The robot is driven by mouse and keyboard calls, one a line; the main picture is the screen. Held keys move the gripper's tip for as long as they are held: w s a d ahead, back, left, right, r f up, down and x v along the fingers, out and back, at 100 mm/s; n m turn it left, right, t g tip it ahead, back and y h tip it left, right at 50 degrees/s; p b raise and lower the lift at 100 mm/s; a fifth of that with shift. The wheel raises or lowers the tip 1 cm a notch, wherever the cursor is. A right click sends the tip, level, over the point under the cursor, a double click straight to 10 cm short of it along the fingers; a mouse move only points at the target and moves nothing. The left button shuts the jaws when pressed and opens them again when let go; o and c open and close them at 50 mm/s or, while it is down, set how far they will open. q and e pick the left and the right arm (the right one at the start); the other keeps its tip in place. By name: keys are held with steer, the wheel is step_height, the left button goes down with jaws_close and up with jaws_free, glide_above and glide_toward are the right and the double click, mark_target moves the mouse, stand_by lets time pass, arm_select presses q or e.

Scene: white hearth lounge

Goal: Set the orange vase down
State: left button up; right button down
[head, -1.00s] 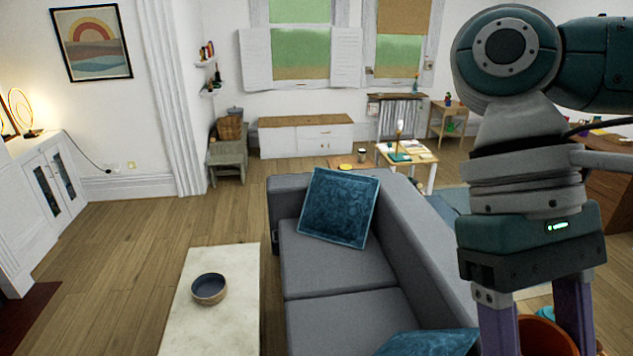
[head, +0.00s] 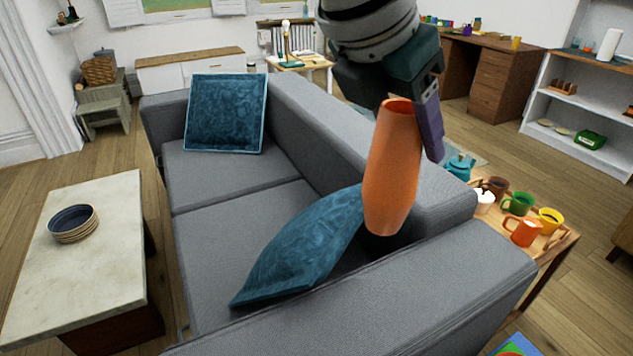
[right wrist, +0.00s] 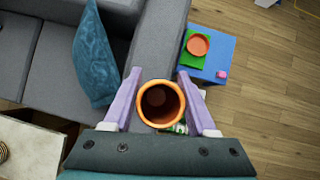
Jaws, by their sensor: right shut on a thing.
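My right gripper (head: 408,128) is shut on the tall orange vase (head: 390,175), near its rim. In the head view the vase is held almost upright, in front of the sofa's back and arm. In the right wrist view my purple fingers (right wrist: 159,80) stand on both sides of the vase's round open mouth (right wrist: 160,103). The vase's base shows in the head view, with a dark patch just under it; whether it touches the sofa I cannot tell. My left gripper is out of view.
A grey sofa (head: 230,225) holds two blue cushions. A pale coffee table (head: 95,270) bears a dark bowl (head: 73,222). A wooden tray table (head: 556,250) holds several coloured mugs. The wrist view shows a blue surface (right wrist: 222,52) with an orange round thing.

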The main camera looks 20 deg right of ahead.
steer(key=w+d+f+n+t+y+b, duration=0.25)
steer(key=f+n+b, duration=0.25)
steer(key=f+b, duration=0.3)
steer(key=w+d+f+n+t+y+b, duration=0.1)
steer(key=w+f+n+t+y+b, duration=0.1)
steer(key=w+f+n+b, duration=0.45)
step_height(320, 180, down, 20)
steer(key=s+b, duration=0.1)
steer(key=b, duration=1)
steer(key=shift+s+d, duration=0.15)
steer(key=shift+s, duration=0.2)
steer(key=shift+c, duration=1)
jaws_free()
steer(key=shift+f, duration=0.15)
